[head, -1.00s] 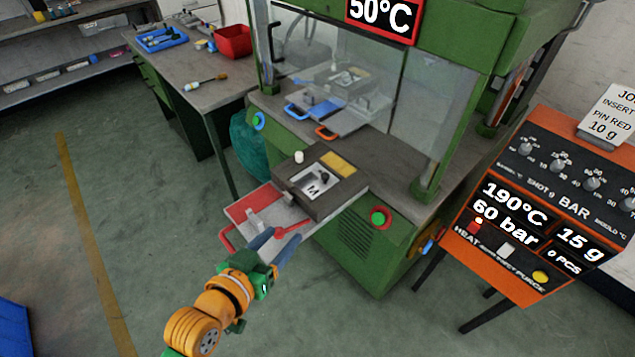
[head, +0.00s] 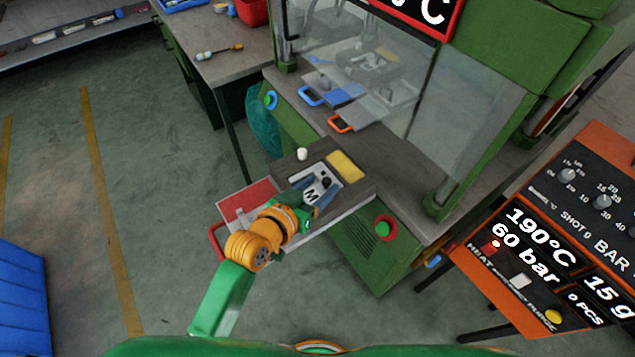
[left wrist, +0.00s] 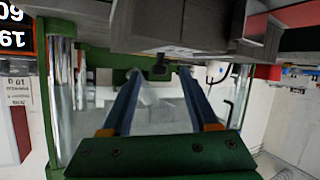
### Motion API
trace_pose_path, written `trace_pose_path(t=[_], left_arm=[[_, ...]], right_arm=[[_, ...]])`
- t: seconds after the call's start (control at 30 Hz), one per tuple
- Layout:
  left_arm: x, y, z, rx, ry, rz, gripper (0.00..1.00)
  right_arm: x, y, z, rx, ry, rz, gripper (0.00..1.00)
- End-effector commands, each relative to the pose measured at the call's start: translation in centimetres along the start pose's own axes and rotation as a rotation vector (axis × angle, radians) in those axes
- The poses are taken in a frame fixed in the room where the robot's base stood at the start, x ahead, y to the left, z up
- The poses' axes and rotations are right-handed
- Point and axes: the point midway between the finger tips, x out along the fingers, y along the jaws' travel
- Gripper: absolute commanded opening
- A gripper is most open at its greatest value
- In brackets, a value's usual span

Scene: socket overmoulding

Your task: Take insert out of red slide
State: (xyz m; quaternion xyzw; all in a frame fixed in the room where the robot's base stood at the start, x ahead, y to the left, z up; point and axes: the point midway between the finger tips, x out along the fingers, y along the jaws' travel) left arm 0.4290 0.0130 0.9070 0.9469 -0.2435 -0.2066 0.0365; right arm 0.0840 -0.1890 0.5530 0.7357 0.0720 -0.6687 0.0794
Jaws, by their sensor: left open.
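The red slide (head: 250,197) is pulled out at the front of the green press, with its red handle at the lower left. A dark grey mould block (head: 352,190) sits on it. In the block's recess is a light metal plate marked M (head: 311,194), with a small dark piece (head: 326,181) that may be the insert. My left gripper (head: 322,188) is open over the recess, its blue fingers partly hiding it. In the left wrist view, the small dark piece (left wrist: 160,70) shows between the spread fingertips; contact cannot be told. My right gripper is not in view.
A white knob (head: 302,154) and a yellow plate (head: 345,166) are on the block's top. A blue-handled slide (head: 312,96) and an orange handle (head: 341,123) lie behind. The orange control panel (head: 530,250) stands at right.

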Motion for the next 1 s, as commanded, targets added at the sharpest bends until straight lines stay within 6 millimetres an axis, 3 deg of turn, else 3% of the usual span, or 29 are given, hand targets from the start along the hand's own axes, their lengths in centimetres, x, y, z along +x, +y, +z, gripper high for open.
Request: trace_pose_path(t=[0.1,0.27,0.37,0.5,1.0], left_arm=[[1.0,0.01,0.0,0.001,0.001,0.001,0.61],[1.02,0.01,0.03,0.001,0.0,0.001,0.61],[1.0,0.01,0.03,0.001,0.0,0.001,0.39],[0.99,0.01,0.03,0.001,0.0,0.001,0.01],[0.98,0.01,0.01,0.0,0.001,0.001,0.0]], right_arm=[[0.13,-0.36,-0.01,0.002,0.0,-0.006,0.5],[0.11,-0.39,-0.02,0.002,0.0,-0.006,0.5],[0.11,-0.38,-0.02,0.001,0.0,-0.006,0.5],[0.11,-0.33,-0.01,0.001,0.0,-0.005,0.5],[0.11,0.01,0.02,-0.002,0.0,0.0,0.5]])
